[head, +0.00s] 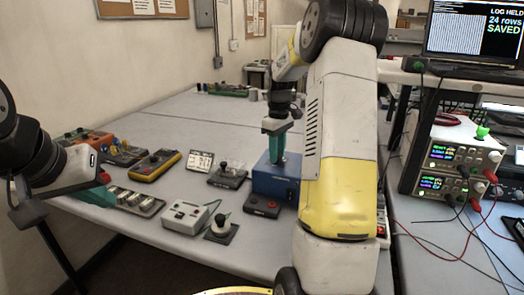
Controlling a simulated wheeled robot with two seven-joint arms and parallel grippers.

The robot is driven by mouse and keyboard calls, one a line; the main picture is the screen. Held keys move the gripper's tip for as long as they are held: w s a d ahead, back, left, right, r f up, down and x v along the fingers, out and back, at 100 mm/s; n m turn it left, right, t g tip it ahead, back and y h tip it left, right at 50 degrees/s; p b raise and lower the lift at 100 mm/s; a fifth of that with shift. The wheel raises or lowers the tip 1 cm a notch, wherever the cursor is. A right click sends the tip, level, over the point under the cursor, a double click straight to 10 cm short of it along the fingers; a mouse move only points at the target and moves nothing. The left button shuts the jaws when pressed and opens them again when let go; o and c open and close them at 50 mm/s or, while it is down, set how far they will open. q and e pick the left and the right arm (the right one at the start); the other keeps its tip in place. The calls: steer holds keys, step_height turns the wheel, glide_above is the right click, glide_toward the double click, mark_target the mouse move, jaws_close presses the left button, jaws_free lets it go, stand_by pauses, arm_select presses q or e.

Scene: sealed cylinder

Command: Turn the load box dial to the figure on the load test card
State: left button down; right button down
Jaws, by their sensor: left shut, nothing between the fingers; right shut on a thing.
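My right gripper (277,156) points straight down onto the top of a blue box (265,182), which looks like the load box. Its teal fingers are shut at the box top, on what appears to be the dial; the dial itself is hidden by the fingers. My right forearm covers the box's right side. A small white card (199,160) with dark printing stands left of the box; it may be the load test card, but its figure is too small to read. My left gripper (97,193) is shut and empty at the left, well away from the box.
Power supplies (452,157) and cables stand right. The table's far middle is clear.

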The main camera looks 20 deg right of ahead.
steer(key=shift+r, duration=0.1)
stand_by(0.3)
steer(key=c, duration=1.1)
jaws_free()
step_height(320, 180, up, 8)
steer(key=shift+f, duration=0.2)
